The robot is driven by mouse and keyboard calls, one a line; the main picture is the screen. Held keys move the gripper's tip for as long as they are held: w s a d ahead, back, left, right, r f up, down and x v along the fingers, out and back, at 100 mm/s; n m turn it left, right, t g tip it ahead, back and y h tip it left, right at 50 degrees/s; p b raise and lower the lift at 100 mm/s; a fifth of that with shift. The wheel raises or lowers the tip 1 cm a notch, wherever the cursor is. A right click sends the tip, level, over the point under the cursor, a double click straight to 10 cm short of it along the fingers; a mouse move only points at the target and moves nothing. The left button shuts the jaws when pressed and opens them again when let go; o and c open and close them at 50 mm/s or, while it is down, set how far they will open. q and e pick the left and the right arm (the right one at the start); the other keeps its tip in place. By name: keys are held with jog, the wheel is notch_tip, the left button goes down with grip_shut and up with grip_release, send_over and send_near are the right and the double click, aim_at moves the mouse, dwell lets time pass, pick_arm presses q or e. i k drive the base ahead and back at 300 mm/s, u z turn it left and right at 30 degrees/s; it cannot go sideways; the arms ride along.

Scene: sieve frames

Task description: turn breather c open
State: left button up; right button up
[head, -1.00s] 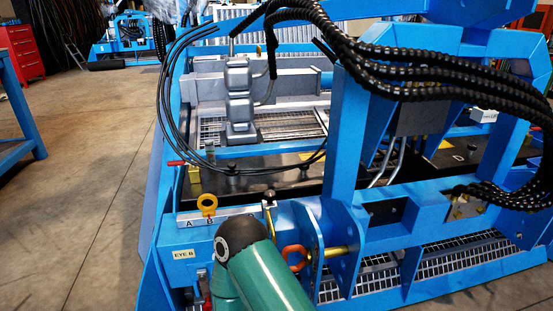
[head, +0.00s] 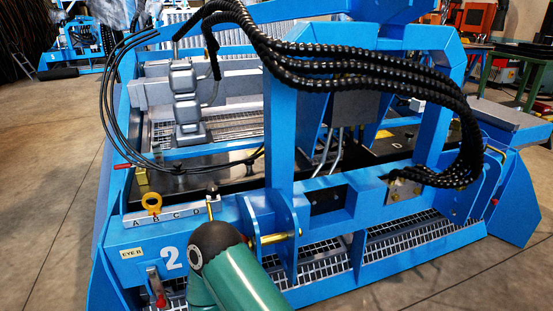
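A pale strip (head: 168,216) lettered A, B, C, D runs along the near edge of the blue sieve frame. A yellow ring handle (head: 152,203) stands on it near A and B. A small upright lever with a dark knob (head: 212,190) stands at its right end near D. No separate breather is clear at the letter C, so I cannot tell which part is breather c or how it is turned. A green arm of mine with a black rounded joint (head: 216,245) rises from the bottom, just below the strip. Neither gripper shows.
Black ribbed hoses (head: 370,82) arch over the frame, and thin black cables loop at left. A yellow pin (head: 275,238) passes through blue bracket plates right of my arm. A red-tipped lever (head: 158,292) is at lower left. The concrete floor (head: 45,170) at left is clear.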

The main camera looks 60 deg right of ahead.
aim_at(250, 162)
jog(key=z, duration=0.35)
jog(key=k, duration=0.3)
jog(key=z, duration=0.45)
